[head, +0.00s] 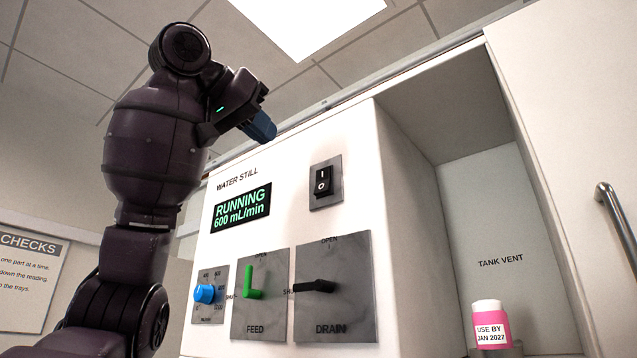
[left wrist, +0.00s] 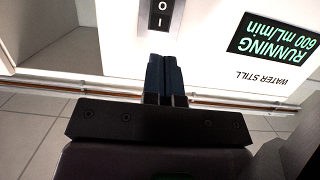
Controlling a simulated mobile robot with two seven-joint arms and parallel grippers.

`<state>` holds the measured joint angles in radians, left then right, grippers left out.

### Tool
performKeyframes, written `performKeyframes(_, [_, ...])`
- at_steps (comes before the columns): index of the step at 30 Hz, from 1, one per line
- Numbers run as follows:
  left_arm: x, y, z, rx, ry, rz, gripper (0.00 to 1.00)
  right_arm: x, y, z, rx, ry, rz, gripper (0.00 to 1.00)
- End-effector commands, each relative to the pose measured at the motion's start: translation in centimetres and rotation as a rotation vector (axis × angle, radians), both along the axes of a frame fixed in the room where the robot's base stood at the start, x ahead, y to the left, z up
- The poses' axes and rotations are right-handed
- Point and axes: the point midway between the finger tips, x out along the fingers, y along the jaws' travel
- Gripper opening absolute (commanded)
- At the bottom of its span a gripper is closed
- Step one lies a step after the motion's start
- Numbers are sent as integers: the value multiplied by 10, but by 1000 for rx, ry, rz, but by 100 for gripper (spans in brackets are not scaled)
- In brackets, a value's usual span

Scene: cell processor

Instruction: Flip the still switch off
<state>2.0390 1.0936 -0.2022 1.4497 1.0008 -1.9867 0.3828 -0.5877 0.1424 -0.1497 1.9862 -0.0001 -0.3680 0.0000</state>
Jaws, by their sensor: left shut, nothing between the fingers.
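The still switch (head: 323,183) is a black rocker marked I above O on a grey plate, on the white front of the water still (head: 290,150). Which end is pressed in I cannot tell. The green display (head: 242,208) reads RUNNING 600 mL/min. My left gripper (head: 262,127) is shut and empty, up and left of the switch, apart from it. In the left wrist view the panel appears upside down; the blue fingertips (left wrist: 163,60) are together, below the rocker (left wrist: 161,14) in the picture. My right gripper is not in view.
Below the display are a blue knob (head: 205,293), a green FEED lever (head: 252,282) and a black DRAIN lever (head: 316,286). A recess at right holds a pink bottle (head: 491,325). A door handle (head: 616,222) sticks out at far right. Space before the switch is clear.

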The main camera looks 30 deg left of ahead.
Motion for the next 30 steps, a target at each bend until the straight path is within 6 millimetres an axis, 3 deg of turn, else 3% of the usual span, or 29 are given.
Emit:
performKeyframes(7, [-1, 2, -4, -18, 25, 16, 0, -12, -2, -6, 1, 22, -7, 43])
performKeyframes(17, [4, 1, -4, -16, 23, 15, 0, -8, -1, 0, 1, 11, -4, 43])
performKeyframes(23, [28, -1, -10, -16, 26, 13, 0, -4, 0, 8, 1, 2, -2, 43])
performKeyframes(30, [68, -4, -20, -17, 25, 16, 0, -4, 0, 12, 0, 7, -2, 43])
